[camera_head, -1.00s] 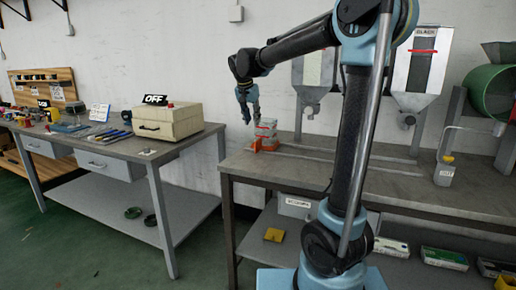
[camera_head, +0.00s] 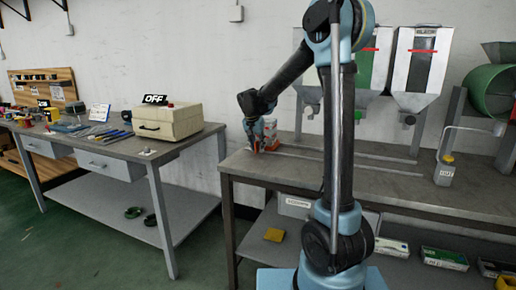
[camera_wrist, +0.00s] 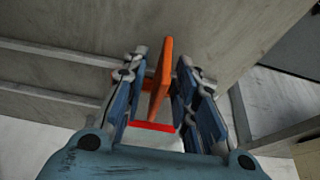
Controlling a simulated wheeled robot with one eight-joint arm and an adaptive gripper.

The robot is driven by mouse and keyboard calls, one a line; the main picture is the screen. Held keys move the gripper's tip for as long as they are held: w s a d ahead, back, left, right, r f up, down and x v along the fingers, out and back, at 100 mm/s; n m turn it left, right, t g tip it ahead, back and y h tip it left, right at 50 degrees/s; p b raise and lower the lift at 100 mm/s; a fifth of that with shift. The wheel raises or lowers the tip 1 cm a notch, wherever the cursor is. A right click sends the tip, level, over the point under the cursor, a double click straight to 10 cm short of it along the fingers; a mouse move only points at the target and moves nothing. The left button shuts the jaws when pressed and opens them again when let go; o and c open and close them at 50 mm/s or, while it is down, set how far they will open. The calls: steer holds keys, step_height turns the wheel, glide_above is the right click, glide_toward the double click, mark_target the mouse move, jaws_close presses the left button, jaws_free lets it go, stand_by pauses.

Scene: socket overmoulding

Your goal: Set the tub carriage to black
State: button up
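The tub carriage stands at the left end of the rail (camera_head: 340,156) on the right bench, with a pale tub (camera_head: 269,126) on it and an orange part (camera_head: 271,145) low down. My gripper (camera_head: 256,143) is lowered at the carriage's left side. In the wrist view, my gripper (camera_wrist: 158,88) is open, with an upright orange plate (camera_wrist: 161,72) between its fingers. Gaps show on both sides of the plate. The hopper labelled BLACK (camera_head: 419,70) hangs at the right, far along the rail from the carriage.
A hopper with green contents (camera_head: 376,68) stands left of the black one, and another pale hopper is partly behind my arm. A small bottle (camera_head: 444,172) and a green drum (camera_head: 491,90) are at the right. The left bench holds a beige box (camera_head: 167,121) with an OFF sign.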

steer(key=shift+w+f, duration=0.15)
steer(key=shift+f, duration=0.15)
jaws_close()
